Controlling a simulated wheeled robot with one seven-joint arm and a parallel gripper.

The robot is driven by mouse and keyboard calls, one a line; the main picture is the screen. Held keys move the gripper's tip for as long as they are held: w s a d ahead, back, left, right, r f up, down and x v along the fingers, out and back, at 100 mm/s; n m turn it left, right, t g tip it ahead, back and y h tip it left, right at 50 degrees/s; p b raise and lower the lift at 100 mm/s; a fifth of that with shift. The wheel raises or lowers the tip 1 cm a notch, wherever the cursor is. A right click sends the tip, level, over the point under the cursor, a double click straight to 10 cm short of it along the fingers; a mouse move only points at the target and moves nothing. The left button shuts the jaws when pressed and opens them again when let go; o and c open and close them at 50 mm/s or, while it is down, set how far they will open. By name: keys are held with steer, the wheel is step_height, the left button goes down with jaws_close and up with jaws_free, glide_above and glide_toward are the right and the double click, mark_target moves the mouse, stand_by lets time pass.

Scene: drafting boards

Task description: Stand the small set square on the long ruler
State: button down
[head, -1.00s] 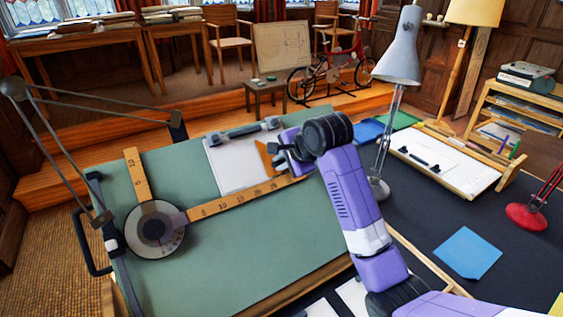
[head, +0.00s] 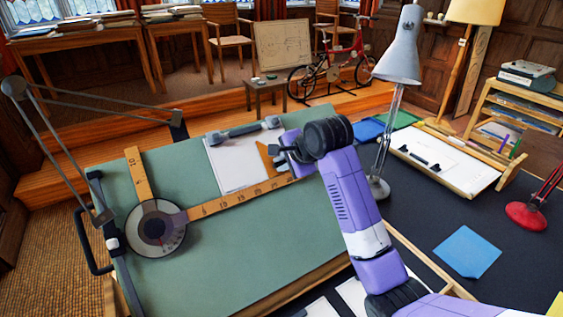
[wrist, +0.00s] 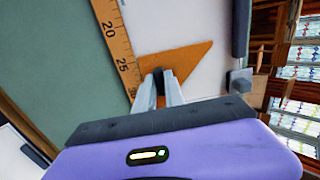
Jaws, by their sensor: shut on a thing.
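The small set square (wrist: 186,60) is an orange-brown triangle, and its exposed part also shows in the head view (head: 266,151). My gripper (wrist: 160,82) is shut on it at its near side; in the head view my gripper (head: 283,153) partly hides it. The long ruler (head: 232,200) is a wooden scale running right from the round drafting head (head: 156,228). In the wrist view the ruler (wrist: 114,42) lies just left of the set square, whose left end is close to the ruler's edge. I cannot tell whether they touch.
A short ruler (head: 138,174) rises from the drafting head on the green board (head: 220,260). White paper (head: 232,166) lies beyond the long ruler, with a grey bar (head: 243,131) at its top. A grey lamp (head: 396,65) stands close right of my arm.

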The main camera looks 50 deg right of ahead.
steer(key=c, duration=1.3)
jaws_free()
steer(key=shift+c, duration=0.2)
steer(key=shift+s, duration=0.1)
steer(key=v, duration=0.7)
steer(key=shift+s+r, duration=0.2)
steer(key=shift+s, duration=0.05)
steer(key=shift+a, duration=0.1)
